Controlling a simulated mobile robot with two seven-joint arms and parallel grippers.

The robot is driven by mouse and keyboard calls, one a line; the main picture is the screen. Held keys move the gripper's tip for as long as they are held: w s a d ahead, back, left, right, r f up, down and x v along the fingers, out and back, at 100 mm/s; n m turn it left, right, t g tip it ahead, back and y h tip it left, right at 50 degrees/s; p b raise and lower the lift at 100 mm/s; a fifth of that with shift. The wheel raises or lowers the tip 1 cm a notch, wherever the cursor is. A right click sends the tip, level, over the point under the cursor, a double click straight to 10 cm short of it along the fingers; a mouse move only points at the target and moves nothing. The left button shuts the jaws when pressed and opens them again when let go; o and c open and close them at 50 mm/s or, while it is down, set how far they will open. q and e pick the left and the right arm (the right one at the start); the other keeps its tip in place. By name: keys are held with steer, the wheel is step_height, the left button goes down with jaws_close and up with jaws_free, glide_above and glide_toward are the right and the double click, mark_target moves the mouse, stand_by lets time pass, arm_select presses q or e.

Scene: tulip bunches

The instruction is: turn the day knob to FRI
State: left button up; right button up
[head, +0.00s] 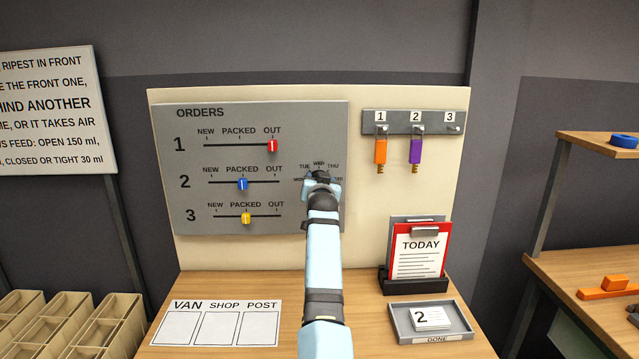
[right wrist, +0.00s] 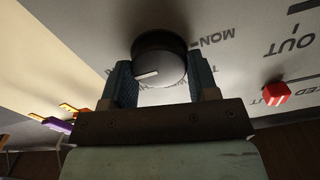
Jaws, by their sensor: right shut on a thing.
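In the right wrist view the pointer aims left and slightly down, away from the MON label at upper right. My right gripper (right wrist: 161,72) is shut on the knob, one finger on each side. In the head view my right gripper (head: 320,182) covers most of the knob, at the right of the grey ORDERS board (head: 190,222). TUE, WED and THU show above it. The label at the pointer's tip is hidden or unreadable. My left gripper is not in view.
The red slider (head: 272,146), blue slider (head: 242,184) and yellow slider (head: 246,218) sit left of my arm. Orange (head: 380,151) and purple (head: 415,151) tags hang on hooks at right. A TODAY card (head: 420,255) and grey tray (head: 402,332) stand on the bench.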

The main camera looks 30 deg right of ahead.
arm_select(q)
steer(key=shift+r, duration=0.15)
arm_select(e)
steer(key=o, duration=0.9)
steer(key=shift+o, duration=0.2)
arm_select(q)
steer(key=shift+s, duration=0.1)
arm_select(e)
steer(key=shift+s, duration=0.1)
